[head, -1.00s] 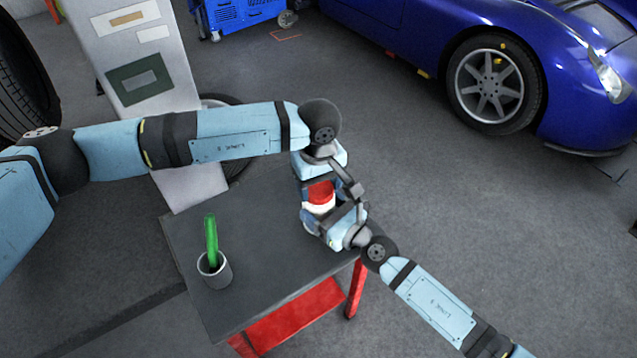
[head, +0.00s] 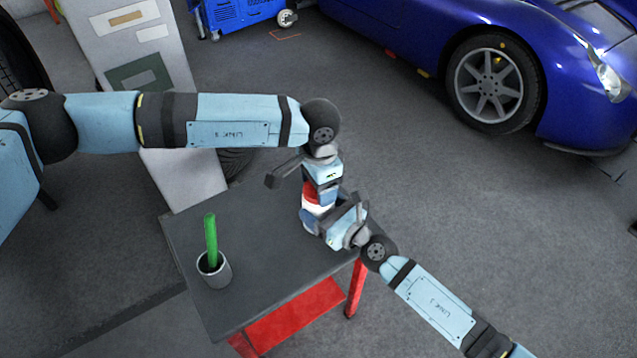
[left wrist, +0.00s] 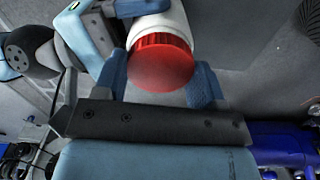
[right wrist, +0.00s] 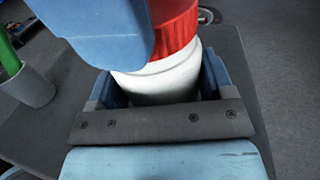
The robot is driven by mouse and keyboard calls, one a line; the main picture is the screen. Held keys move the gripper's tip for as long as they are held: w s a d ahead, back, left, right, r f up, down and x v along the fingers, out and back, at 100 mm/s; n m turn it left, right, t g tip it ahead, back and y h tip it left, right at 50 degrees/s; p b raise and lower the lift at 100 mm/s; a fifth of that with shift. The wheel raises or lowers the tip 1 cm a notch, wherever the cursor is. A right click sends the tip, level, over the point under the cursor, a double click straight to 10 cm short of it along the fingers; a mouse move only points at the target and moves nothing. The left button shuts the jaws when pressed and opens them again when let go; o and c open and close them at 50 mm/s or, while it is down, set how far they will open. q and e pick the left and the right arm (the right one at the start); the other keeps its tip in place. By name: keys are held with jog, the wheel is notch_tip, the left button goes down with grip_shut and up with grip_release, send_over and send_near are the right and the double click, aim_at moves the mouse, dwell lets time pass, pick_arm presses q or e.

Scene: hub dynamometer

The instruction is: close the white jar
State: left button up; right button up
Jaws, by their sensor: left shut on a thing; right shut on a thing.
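The white jar (head: 315,210) stands upright at the right end of the dark table, with its red lid (head: 311,191) on top. In the left wrist view the red lid (left wrist: 161,62) sits on the white body, between my left fingers. My left gripper (head: 321,188) comes from above and is shut on the lid. My right gripper (head: 324,219) is shut on the jar's body from the front right. The right wrist view shows the white body (right wrist: 165,82) between its fingers, with a left finger across the lid. I cannot tell how tightly the lid is seated.
A grey cup (head: 215,271) with a green stick (head: 211,240) stands on the left part of the dark table (head: 262,240). The table's middle is clear. A grey cabinet (head: 150,45) stands behind, and a blue car (head: 450,40) is at the back right.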

pick_arm(q)
jog(key=o, duration=0.9)
jog(key=shift+r, duration=0.1)
jog(key=shift+r, duration=2.2)
jog(key=shift+c, duration=0.4)
